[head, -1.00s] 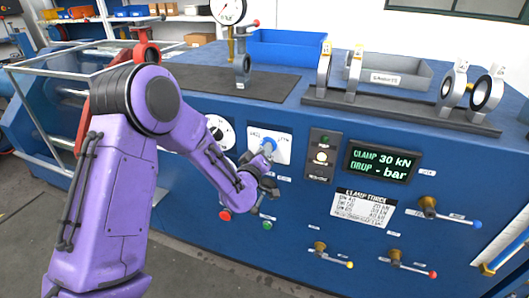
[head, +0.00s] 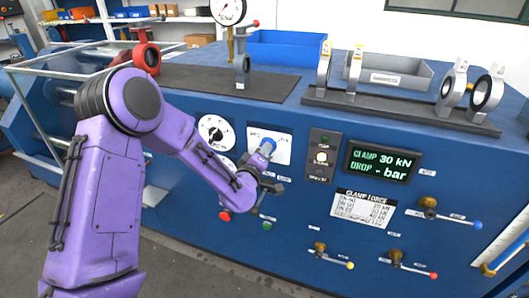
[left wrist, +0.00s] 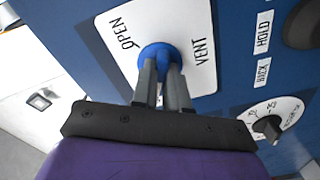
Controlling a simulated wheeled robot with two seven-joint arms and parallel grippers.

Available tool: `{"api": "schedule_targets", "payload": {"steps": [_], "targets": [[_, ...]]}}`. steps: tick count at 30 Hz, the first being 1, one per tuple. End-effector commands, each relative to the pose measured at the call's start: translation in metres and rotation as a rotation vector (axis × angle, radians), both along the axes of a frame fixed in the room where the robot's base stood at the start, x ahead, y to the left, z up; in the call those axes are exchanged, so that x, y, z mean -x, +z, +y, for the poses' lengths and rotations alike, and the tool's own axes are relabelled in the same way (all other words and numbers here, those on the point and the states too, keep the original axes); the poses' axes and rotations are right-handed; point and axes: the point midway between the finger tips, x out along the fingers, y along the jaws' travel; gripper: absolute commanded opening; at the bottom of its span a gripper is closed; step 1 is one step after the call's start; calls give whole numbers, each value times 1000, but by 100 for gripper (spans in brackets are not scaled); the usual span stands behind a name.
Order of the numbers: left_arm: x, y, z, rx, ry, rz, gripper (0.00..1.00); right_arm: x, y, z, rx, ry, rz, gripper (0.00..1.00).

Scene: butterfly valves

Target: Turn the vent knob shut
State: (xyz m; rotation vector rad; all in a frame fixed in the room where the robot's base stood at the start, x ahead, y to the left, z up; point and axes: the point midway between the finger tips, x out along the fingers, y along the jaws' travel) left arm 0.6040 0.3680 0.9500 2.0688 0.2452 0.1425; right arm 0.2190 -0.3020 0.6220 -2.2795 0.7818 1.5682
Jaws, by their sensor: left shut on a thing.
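The blue vent knob (head: 268,145) sits on a white plate (head: 283,151) on the front of the blue bench. In the left wrist view the round blue knob (left wrist: 158,50) shows between the words OPEN and VENT on its plate (left wrist: 170,25). My left gripper (head: 264,158) is at the knob, its purple arm coming in from the left. In the left wrist view my left gripper's two grey fingers (left wrist: 161,68) are shut on the knob, which partly shows beyond their tips. Any pointer mark on the knob is hidden or too small to read. My right gripper is out of view.
A white dial (head: 215,132) lies left of the plate. A red button (head: 225,215) and a green button (head: 267,225) are below. A switch panel (head: 321,157) and a display (head: 382,163) reading CLAMP 30 kN and DROP - bar are to the right.

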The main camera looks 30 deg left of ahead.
Motion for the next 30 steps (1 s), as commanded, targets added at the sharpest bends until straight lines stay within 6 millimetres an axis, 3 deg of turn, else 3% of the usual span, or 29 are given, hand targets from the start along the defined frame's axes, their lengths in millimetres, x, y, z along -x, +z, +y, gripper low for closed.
{"api": "schedule_targets", "payload": {"steps": [2, 3, 5, 16, 24, 30], "targets": [[-1, 4, 1, 3, 4, -10, 0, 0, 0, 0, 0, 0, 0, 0], [-1, 4, 1, 3, 4, -10, 20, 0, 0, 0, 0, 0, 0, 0], [-1, 4, 1, 2, 4, -10, 39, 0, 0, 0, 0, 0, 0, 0], [7, 0, -2, 1, 1, -4, 39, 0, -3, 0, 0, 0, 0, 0], [67, -1, -16, 1, 0, -4, 39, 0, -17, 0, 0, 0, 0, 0], [97, 0, -23, 1, 2, -5, 39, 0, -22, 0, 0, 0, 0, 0]]}}
